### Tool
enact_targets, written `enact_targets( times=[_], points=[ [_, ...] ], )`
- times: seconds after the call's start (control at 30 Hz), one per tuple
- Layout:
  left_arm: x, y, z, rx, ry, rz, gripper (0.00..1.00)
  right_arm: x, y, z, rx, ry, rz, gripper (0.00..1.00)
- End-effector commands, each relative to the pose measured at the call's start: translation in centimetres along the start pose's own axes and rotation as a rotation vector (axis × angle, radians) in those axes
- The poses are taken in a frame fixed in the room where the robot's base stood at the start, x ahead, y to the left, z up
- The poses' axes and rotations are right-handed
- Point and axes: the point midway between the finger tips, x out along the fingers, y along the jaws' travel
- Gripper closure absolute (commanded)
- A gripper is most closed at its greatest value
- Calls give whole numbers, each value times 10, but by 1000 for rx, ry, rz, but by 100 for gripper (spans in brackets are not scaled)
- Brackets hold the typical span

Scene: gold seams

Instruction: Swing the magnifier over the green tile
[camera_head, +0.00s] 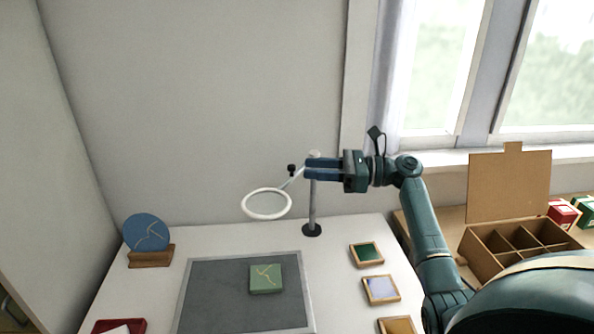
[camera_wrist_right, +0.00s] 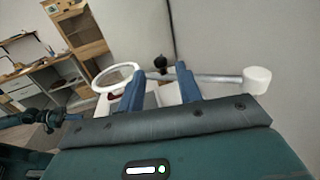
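The magnifier has a white ring (camera_head: 266,217) on a thin arm with a black knob (camera_head: 291,168), carried by a grey post (camera_head: 312,205) on the table. The ring hangs beyond the green tile in the head view, not over it. The green tile (camera_head: 266,281), with gold seams, lies on the dark mat (camera_head: 215,300). My right gripper (camera_head: 307,169) is at the magnifier's arm near the post top. In the right wrist view its two blue fingers (camera_wrist_right: 160,85) stand apart, with the knob (camera_wrist_right: 160,63) showing between them.
A blue round piece (camera_head: 146,233) stands in a wooden holder at left. Small framed trays, green (camera_head: 366,254) and pale blue (camera_head: 380,290), lie right of the mat. A red tray (camera_head: 119,326) is front left. A divided cardboard box (camera_head: 510,192) stands right, beyond my arm.

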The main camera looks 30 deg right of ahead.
Motion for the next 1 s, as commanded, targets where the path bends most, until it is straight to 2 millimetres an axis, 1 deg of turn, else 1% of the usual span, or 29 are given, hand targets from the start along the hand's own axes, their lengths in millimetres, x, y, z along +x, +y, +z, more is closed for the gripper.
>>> enact_targets(
  times=[0.03, 0.2, 0.3, 0.4, 0.53, 1.0],
  points=[
    [2, 1, 0, 0, 7, 3, 100, -14, -1, -3, 0, 3, -4, 65],
    [3, 3, 1, 5, 16, 10, 100, -48, 0, -2, 0, 3, -2, 65],
    [4, 3, 2, 8, 19, 13, 100, -61, 0, -2, 1, 3, -1, 65],
    [3, 4, 0, 10, 25, 16, 100, -70, 0, -1, 0, 1, 0, 65],
    [2, 5, -2, 11, 30, 18, 100, -74, 0, -1, 1, 1, 0, 65],
    [3, 6, 0, 12, 24, 20, 100, -74, 0, 0, 1, 0, 0, 65]
  ],
)
